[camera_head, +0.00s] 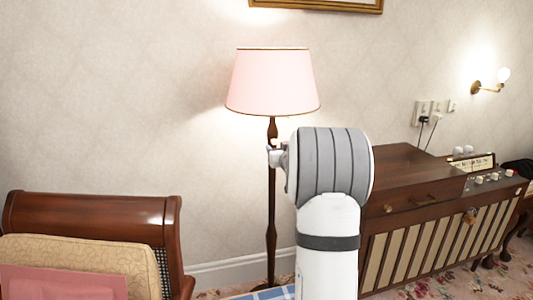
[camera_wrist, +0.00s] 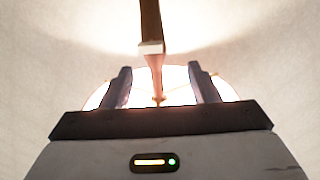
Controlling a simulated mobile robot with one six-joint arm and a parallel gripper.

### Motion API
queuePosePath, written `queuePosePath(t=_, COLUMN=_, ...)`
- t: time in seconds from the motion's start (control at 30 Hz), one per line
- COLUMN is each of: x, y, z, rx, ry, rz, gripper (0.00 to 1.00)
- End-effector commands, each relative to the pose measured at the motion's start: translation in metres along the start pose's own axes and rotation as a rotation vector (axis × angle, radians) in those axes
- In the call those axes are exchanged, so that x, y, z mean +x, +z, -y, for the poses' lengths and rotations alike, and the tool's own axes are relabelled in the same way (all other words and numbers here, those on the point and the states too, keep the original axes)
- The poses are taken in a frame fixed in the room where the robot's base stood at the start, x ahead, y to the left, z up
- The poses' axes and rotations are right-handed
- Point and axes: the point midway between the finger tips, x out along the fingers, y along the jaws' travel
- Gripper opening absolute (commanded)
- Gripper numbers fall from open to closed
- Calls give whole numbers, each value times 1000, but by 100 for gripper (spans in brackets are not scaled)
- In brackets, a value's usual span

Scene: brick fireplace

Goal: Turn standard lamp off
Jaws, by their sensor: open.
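The standard lamp has a pink shade (camera_head: 273,82) that glows, and a dark slender pole (camera_head: 271,230) standing against the wall. The lamp is lit. In the head view, my arm stands in front of and right of the pole, and the gripper end is mostly hidden behind my wrist, just below the shade. In the wrist view, my gripper (camera_wrist: 160,66) is open, its two dark fingers apart. The lamp's pole (camera_wrist: 150,22) comes down from the top and shows between the fingers, with the bright shade behind them. Contact with the pole cannot be told. No switch is clearly visible.
A dark wooden chair (camera_head: 95,215) with cushions stands at the left. A wooden cabinet (camera_head: 405,190) with a slatted front stands at the right. A lit wall light (camera_head: 490,82) and sockets (camera_head: 424,112) are on the right wall.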

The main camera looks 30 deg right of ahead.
Motion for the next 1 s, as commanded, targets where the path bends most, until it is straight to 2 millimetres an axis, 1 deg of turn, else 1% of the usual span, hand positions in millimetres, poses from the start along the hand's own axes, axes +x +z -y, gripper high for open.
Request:
queuePosePath(t=0.03, x=6, y=7, z=-9, rx=3, ry=-7, rz=-27, gripper=55)
queuePosePath(t=0.17, x=14, y=7, z=-17, rx=4, ry=-23, rz=-66, gripper=55)
queuePosePath(t=0.27, x=24, y=5, z=-17, rx=5, ry=-27, rz=-73, gripper=55)
queuePosePath(t=0.5, x=62, y=2, z=-14, rx=5, ry=-28, rz=-71, gripper=55)
queuePosePath(t=0.63, x=78, y=1, z=-14, rx=5, ry=-27, rz=-71, gripper=55)
queuePosePath(t=0.8, x=88, y=0, z=-13, rx=5, ry=-27, rz=-69, gripper=55)
queuePosePath(t=1.0, x=90, y=0, z=-13, rx=5, ry=-27, rz=-70, gripper=55)
